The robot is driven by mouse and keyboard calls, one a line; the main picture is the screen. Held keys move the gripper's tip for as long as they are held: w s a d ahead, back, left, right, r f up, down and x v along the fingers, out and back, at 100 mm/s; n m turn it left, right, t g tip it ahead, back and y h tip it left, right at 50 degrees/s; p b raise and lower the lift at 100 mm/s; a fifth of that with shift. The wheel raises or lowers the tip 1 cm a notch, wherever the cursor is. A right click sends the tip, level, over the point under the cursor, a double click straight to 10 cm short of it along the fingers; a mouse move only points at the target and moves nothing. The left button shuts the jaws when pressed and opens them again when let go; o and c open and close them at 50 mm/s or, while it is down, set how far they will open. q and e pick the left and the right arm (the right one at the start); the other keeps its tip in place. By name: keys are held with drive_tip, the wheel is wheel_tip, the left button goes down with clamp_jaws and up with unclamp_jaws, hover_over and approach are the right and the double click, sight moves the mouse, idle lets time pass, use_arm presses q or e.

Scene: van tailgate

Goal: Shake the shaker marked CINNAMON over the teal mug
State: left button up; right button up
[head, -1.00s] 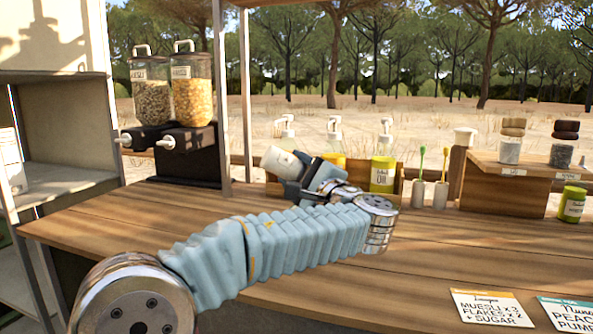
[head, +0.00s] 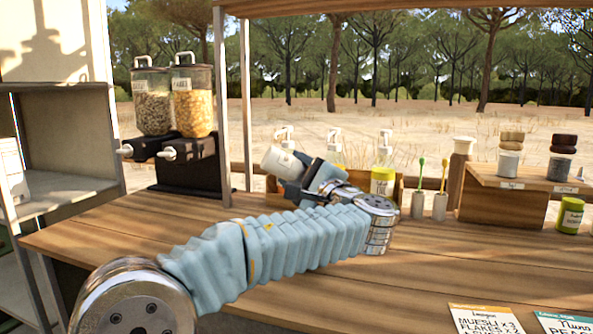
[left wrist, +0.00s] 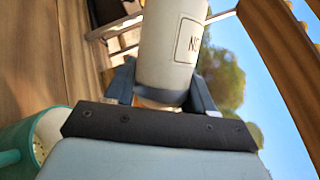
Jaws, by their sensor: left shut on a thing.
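A pale white shaker (head: 279,161) is gripped by my left gripper (head: 300,182), tilted above the counter in the head view. In the left wrist view the shaker (left wrist: 170,45) stands between the two fingers of the gripper (left wrist: 162,92), which are shut on it. Its label shows only a letter or two, so the full word cannot be read. The teal mug (left wrist: 12,158) shows at the lower left of the left wrist view, partly cut off, with a pale inside. I cannot make out the mug in the head view. My right gripper is not in view.
A wooden caddy (head: 400,190) with pump bottles and a yellow-labelled jar (head: 382,181) stands behind the gripper. Two cereal dispensers (head: 172,110) are at the left. A wooden riser (head: 505,200) with jars is at the right.

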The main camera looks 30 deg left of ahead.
use_arm(q)
wheel_tip(320, 180, down, 3)
drive_tip(key=shift+r+b, duration=0.1)
drive_tip(key=shift+b, duration=0.35)
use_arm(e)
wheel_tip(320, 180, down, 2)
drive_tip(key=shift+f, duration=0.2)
use_arm(q)
wheel_tip(320, 180, up, 5)
drive_tip(key=p, duration=0.4)
drive_tip(key=shift+r, duration=0.15)
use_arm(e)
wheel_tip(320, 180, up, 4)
use_arm(q)
drive_tip(key=shift+f, duration=0.2)
wheel_tip(320, 180, down, 5)
drive_tip(key=b, duration=0.4)
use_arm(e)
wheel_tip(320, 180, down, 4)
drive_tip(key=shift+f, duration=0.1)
